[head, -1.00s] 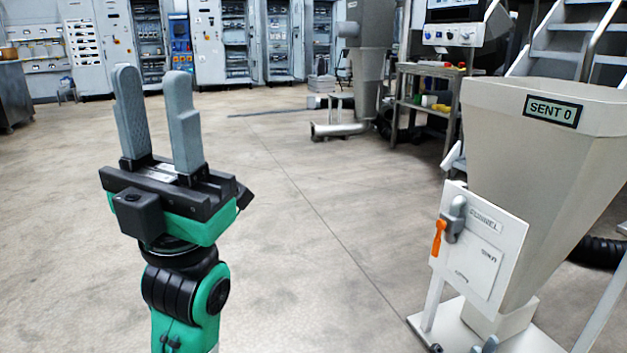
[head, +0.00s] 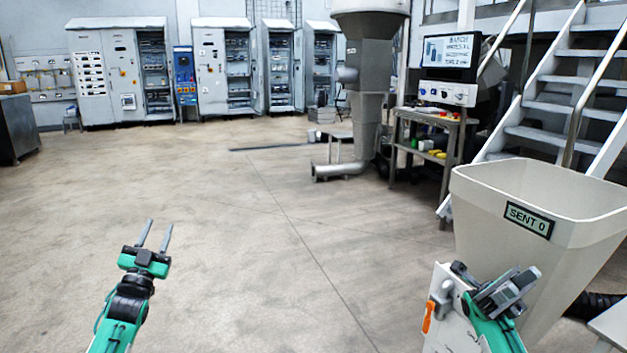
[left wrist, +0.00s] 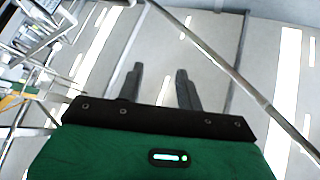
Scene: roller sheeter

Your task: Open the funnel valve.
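The funnel (head: 570,230) is a pale hopper at the right of the head view, with a "SENT 0" label near its rim. A white panel (head: 450,335) is on its left side, partly hidden by my right arm. An orange valve handle (head: 428,317) hangs down beside a grey fitting (head: 441,298) on the panel. My right gripper (head: 522,283) is in front of the funnel, to the right of the handle and apart from it; its finger gap is unclear. My left gripper (head: 156,234) is open and empty over the floor at left; its fingers also show in the left wrist view (left wrist: 160,85).
A shelf cart (head: 430,150) and a metal hopper machine (head: 367,100) stand behind the funnel to the left. Stairs (head: 560,110) rise at the right. Cabinets (head: 220,65) line the back wall. The middle floor is clear.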

